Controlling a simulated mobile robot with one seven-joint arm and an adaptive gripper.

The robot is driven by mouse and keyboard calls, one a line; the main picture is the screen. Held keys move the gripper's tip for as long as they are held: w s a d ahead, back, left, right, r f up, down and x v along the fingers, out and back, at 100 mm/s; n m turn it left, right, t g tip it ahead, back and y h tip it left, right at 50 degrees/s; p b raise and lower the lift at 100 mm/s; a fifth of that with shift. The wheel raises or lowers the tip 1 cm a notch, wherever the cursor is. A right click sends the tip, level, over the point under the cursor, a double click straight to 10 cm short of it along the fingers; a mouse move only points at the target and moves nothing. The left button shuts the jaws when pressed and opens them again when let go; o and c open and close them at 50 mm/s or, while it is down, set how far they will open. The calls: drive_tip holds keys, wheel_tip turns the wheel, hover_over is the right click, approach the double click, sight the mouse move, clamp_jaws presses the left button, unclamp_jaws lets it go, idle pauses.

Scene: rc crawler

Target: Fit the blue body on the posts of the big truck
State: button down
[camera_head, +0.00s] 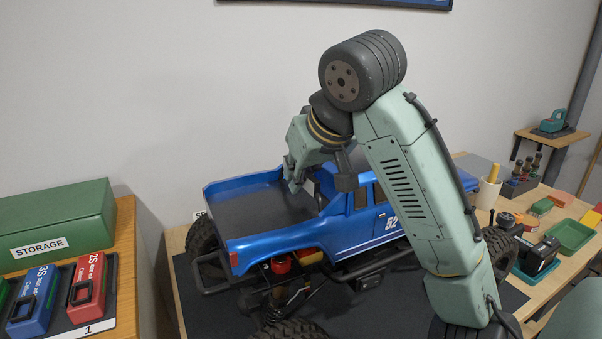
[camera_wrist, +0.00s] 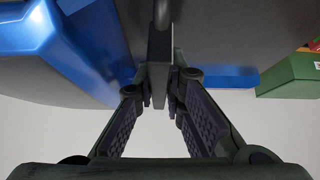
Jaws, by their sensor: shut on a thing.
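The blue body (camera_head: 270,245), a pickup shell with a dark bed and the number 52 on its door, is over the chassis of the big truck (camera_head: 368,268). My gripper (camera_head: 316,186) points down into the bed just behind the cab. In the wrist view my gripper (camera_wrist: 163,100) is shut on a thin grey upright tab of the blue body (camera_wrist: 70,50). The chassis shows below the body's rear side, with red parts and a dark bumper. The posts are hidden, so I cannot tell whether the body rests on them.
The truck stands on a dark mat (camera_head: 375,310) on a wooden bench. A wooden cabinet at left bears a green storage box (camera_head: 60,222) and blue and red cases (camera_head: 88,280). Tools, a green tray (camera_head: 570,236) and a cup (camera_head: 489,190) are at right.

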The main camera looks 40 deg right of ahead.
sight(301, 200)
drive_tip(key=shift+f, duration=0.25)
drive_tip(key=shift+f+b, duration=1.05)
drive_tip(key=shift+f, duration=0.65)
drive_tip(key=c, duration=1.6)
unclamp_jaws()
drive_tip(key=v, duration=1.2)
